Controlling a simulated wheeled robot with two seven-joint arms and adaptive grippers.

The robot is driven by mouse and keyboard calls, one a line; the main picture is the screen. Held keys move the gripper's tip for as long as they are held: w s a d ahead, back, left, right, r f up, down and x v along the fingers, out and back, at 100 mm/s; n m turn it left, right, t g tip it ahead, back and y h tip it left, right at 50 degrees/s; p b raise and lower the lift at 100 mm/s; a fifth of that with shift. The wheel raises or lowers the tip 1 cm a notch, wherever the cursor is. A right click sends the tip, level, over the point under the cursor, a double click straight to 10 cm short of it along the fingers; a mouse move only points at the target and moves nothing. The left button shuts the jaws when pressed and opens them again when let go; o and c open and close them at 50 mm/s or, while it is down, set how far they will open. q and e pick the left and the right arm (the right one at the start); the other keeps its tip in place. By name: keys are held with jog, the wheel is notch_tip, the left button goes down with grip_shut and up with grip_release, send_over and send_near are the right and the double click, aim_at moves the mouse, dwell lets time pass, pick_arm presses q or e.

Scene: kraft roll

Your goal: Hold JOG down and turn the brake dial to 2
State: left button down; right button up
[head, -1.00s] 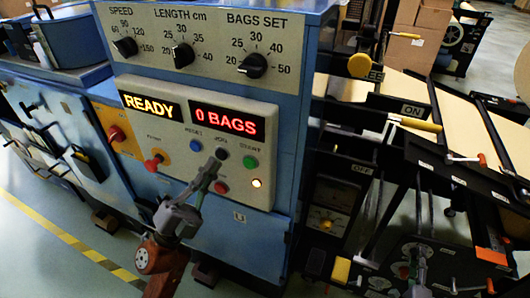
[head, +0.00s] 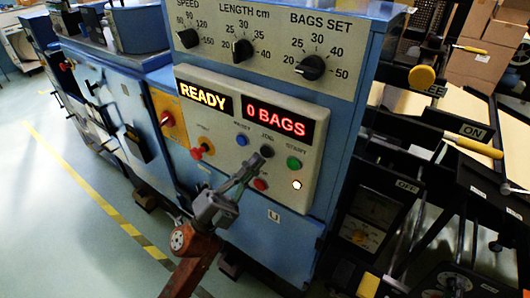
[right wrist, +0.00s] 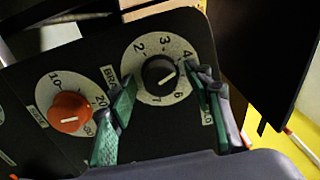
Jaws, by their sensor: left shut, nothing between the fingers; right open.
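The black JOG button (head: 266,151) is on the grey control panel in the head view. My left gripper (head: 257,161) is shut and empty, its tip at the button's lower left edge. I cannot tell whether it touches or presses it. The display reads READY and 0 BAGS. In the right wrist view, the brake dial (right wrist: 158,73) is a black knob on a white numbered disc. Its white mark points right, between 4 and 6; a finger covers that part of the scale. My right gripper (right wrist: 160,88) is open, with its green-padded fingers on either side of the knob.
An orange-red knob (right wrist: 68,112) with its own scale sits left of the brake dial, close to the left finger. Around JOG are a blue button (head: 242,139), a green button (head: 294,163) and a red button (head: 260,184). A white lamp (head: 296,184) is lit.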

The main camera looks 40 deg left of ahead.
pick_arm(q)
jog(key=shift+w, duration=0.15)
jog(key=shift+w, duration=0.25)
